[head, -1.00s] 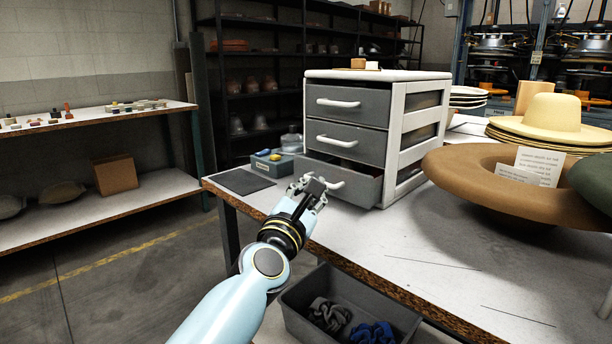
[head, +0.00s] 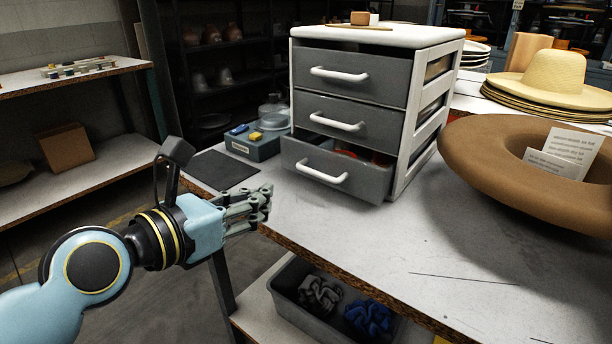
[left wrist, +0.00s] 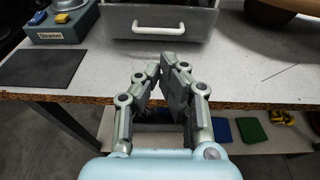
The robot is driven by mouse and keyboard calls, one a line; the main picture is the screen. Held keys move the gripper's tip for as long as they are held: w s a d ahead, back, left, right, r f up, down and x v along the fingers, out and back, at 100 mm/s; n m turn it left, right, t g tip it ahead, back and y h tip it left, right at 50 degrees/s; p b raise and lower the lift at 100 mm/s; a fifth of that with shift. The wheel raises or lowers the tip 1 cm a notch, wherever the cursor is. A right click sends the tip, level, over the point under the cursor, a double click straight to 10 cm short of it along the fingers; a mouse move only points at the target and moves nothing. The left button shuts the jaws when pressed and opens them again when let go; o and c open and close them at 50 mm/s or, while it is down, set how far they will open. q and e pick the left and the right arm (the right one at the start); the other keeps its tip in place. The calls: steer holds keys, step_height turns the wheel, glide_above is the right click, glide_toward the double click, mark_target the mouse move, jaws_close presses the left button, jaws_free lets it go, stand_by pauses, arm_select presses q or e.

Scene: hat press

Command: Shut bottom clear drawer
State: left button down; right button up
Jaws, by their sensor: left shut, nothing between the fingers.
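The bottom drawer (head: 335,168) of the white and grey drawer unit (head: 404,165) is pulled part way out, with something orange-red inside. Its white handle (head: 321,172) faces me. The two upper drawers look shut or nearly shut. My left gripper (head: 266,203) is shut and empty in front of the table's front edge, to the left of and lower than the drawer, not touching it. In the left wrist view the gripper (left wrist: 164,72) points toward the drawer's handle (left wrist: 158,28), with a gap of bare tabletop between. My right gripper is not in view.
A grey box (head: 252,147) with a blue and a yellow item stands left of the unit, behind a dark mat (head: 220,170). A brown hat (head: 480,170) lies to the right. Below the tabletop is a grey bin (head: 290,290) of cloths. The tabletop before the drawer is clear.

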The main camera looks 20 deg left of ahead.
arm_select(q)
steer(key=b, duration=0.3)
glide_toward(328, 164)
steer(key=w+f, duration=0.2)
steer(key=shift+w+d+f, duration=0.15)
steer(key=shift+w+d, duration=0.3)
steer(key=shift+w, duration=0.3)
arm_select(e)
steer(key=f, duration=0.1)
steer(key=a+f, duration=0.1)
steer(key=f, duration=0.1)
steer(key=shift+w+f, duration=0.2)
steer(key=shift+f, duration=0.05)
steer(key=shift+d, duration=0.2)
arm_select(q)
steer(key=shift+w, duration=0.2)
steer(key=p+x, duration=0.1)
steer(key=x, duration=0.1)
steer(key=r+p+x, duration=0.1)
steer(key=p+x, duration=0.1)
steer(key=shift+w+d+r, duration=0.1)
steer(key=shift+w+d, duration=0.1)
steer(key=shift+w, duration=0.05)
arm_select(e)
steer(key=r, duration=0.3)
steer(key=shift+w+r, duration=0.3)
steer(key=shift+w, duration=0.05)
arm_select(q)
steer(key=shift+p, duration=0.3)
